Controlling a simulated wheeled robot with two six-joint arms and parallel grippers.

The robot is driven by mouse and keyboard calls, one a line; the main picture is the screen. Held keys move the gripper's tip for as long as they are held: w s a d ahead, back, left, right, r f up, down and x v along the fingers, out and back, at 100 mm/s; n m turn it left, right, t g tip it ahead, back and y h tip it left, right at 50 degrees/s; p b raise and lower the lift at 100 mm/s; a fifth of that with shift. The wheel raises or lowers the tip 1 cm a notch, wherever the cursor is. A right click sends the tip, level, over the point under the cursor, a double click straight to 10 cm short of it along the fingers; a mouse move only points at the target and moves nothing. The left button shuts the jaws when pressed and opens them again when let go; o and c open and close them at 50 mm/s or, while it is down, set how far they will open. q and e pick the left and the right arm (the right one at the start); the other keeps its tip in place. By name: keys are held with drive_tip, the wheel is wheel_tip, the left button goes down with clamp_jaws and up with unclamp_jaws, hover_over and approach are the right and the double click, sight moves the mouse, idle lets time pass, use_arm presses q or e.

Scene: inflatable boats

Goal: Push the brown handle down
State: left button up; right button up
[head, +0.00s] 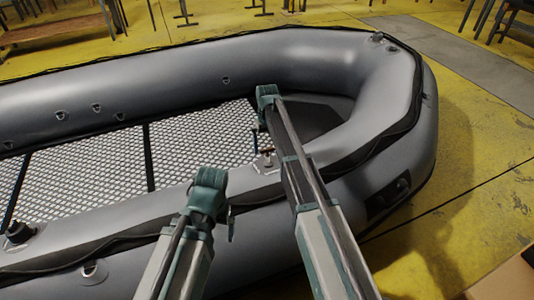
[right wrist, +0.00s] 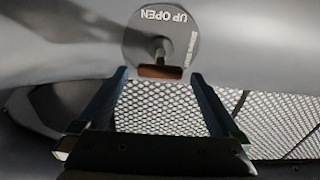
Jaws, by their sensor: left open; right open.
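The brown handle (right wrist: 160,71) sticks out from a round grey plate (right wrist: 161,40) marked "UP OPEN" in the right wrist view. In the head view the handle (head: 267,151) is small, on the boat's near tube beside my right arm. My right gripper (right wrist: 158,79) is open, its fingertips on either side of the handle with gaps showing; contact cannot be told. In the head view the right gripper (head: 256,138) points down close to the handle, mostly hidden by its own wrist. My left gripper (head: 230,222) is over the near tube, left of the right arm, largely hidden by its wrist.
The grey inflatable boat (head: 330,65) fills the middle, with a mesh floor (head: 90,185) inside. A black fitting (head: 18,232) sits on the near tube at left. Benches (head: 60,30) stand at the back. Yellow floor (head: 480,130) is clear at right.

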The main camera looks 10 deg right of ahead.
drive_tip(key=shift+f, duration=0.45)
clamp_jaws()
idle(0.3)
